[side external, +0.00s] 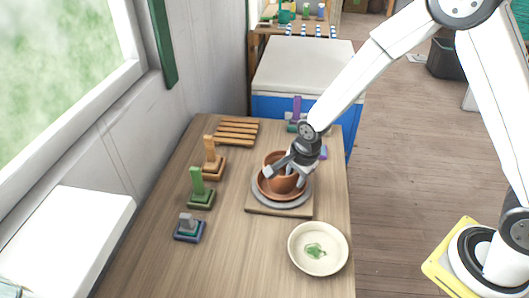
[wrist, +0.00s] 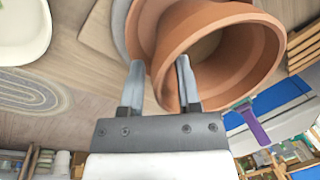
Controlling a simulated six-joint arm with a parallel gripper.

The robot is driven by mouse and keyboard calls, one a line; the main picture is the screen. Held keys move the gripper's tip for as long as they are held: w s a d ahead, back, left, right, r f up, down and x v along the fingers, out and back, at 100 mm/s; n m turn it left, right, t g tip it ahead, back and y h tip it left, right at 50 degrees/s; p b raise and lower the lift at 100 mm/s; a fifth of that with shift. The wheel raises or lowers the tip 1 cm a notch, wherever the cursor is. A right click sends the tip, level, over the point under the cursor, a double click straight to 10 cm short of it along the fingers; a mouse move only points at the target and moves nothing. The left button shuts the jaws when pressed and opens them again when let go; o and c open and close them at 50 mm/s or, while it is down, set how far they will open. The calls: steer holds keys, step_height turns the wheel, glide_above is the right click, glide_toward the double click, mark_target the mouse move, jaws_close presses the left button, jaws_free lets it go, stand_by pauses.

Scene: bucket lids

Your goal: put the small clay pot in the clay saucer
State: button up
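The small clay pot (side external: 276,158) stands within the clay saucer (side external: 263,190) in the side view, its mouth up. Whether its base rests flat there is hidden. In the wrist view the pot (wrist: 262,45) fills the upper middle, with the saucer (wrist: 143,30) behind its left side. My gripper (side external: 290,167) is at the pot's rim. In the wrist view, my gripper's (wrist: 160,65) right finger reaches into the pot's mouth and the left finger is outside the wall. The fingers are apart, with gaps visible beside the rim.
A grey round plate (side external: 290,205) on a wooden board (side external: 262,210) lies under the saucer. A cream bowl (side external: 301,262) with a green mark stands in front. Coloured block stands (side external: 201,200) line the left, and a slatted rack (side external: 237,132) lies behind. The table's front left is clear.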

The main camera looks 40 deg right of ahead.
steer(key=shift+r, duration=0.1)
step_height(320, 180, up, 12)
steer(key=s, duration=0.2)
steer(key=shift+s+d, duration=0.15)
steer(key=shift+s, duration=0.05)
stand_by(0.6)
stand_by(0.6)
steer(key=s+d+f+n, duration=0.3)
steer(key=s+d+n, duration=0.4)
steer(key=s+n, duration=0.4)
steer(key=shift+s+n, duration=0.2)
steer(key=shift+n, duration=2.6)
